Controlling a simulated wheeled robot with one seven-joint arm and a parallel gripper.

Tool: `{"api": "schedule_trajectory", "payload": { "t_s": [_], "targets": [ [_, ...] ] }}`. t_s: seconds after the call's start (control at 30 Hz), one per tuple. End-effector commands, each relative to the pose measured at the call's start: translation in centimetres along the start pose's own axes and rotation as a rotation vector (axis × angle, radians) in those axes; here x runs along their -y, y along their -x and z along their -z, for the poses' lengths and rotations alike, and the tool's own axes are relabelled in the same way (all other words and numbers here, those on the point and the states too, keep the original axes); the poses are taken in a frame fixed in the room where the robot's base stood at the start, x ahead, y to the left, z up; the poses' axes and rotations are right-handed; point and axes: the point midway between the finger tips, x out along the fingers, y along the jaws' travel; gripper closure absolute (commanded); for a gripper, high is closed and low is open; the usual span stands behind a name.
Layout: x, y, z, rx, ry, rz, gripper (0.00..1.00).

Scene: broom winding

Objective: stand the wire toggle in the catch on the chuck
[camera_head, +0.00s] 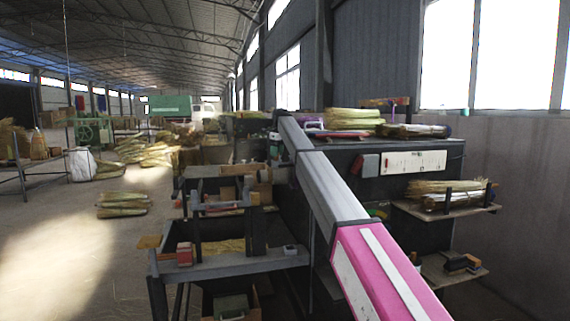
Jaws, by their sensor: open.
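My arm (335,190) reaches from the bottom right up to a dark joint near the middle of the view. I cannot make out my gripper or its fingers beyond that joint. The wire toggle, the catch and the chuck are too small or too hidden to pick out. A grey work bench (235,264) with upright posts and a small red block (184,254) stands left of my arm.
A dark cabinet (428,165) topped with straw bundles (354,118) stands behind my arm. Side shelves (428,212) at the right carry more straw and a dark tool. A straw bundle (122,203) lies on the floor; open floor is at the left.

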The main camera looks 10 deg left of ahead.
Motion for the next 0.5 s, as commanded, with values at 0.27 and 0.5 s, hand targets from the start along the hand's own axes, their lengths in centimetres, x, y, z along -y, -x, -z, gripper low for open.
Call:
{"api": "schedule_trajectory", "payload": {
  "t_s": [0.27, 0.5],
  "targets": [
    [0.1, 4.0, -0.1, 0.001, 0.000, 0.001, 0.54],
    [0.1, 8.4, -0.1, 0.001, 0.000, 0.001, 0.54]
  ]
}}
